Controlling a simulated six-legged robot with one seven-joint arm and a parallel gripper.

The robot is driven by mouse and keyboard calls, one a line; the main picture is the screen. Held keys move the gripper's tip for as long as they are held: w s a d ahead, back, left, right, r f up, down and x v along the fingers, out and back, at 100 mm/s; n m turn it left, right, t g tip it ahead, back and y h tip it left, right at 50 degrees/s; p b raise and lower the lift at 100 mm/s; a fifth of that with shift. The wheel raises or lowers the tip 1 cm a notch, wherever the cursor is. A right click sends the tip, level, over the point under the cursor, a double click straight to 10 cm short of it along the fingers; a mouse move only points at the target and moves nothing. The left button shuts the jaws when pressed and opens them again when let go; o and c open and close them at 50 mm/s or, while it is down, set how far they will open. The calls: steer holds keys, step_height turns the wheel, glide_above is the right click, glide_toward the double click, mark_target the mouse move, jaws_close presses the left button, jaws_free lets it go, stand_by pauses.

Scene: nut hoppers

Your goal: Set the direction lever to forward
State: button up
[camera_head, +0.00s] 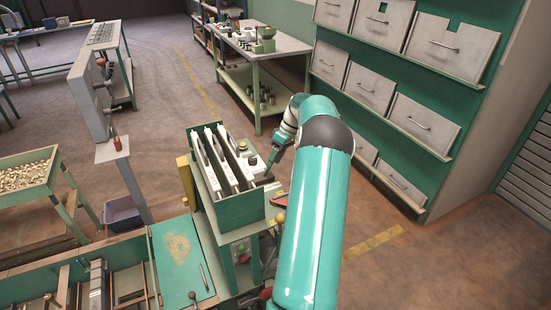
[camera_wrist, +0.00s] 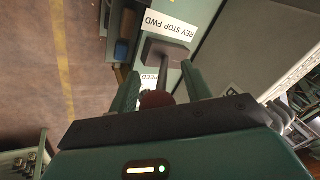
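The direction lever's label plate reading REV STOP FWD (camera_wrist: 167,25) shows upside down in the wrist view. Just below it is a grey block (camera_wrist: 167,50) with a dark stem running toward the camera. A dark red knob (camera_wrist: 157,98) shows between my fingers; I cannot tell whether it belongs to this lever. My gripper (camera_wrist: 160,72) is open, with one green finger on each side of the stem and knob; contact is not clear. In the head view my gripper (camera_head: 271,163) is at the right side of the green machine (camera_head: 245,212), and the lever cannot be made out.
A partly hidden SPEED label (camera_wrist: 150,76) sits beside the stem. A tall drawer cabinet (camera_head: 400,95) stands at the right and a workbench (camera_head: 265,50) behind. A bin of nuts (camera_head: 27,173) is at the left. Floor between machine and cabinet is clear.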

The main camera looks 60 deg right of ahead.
steer(key=v, duration=1.3)
steer(key=shift+d+r, duration=0.2)
steer(key=shift+r, duration=0.15)
steer(key=shift+s, duration=0.1)
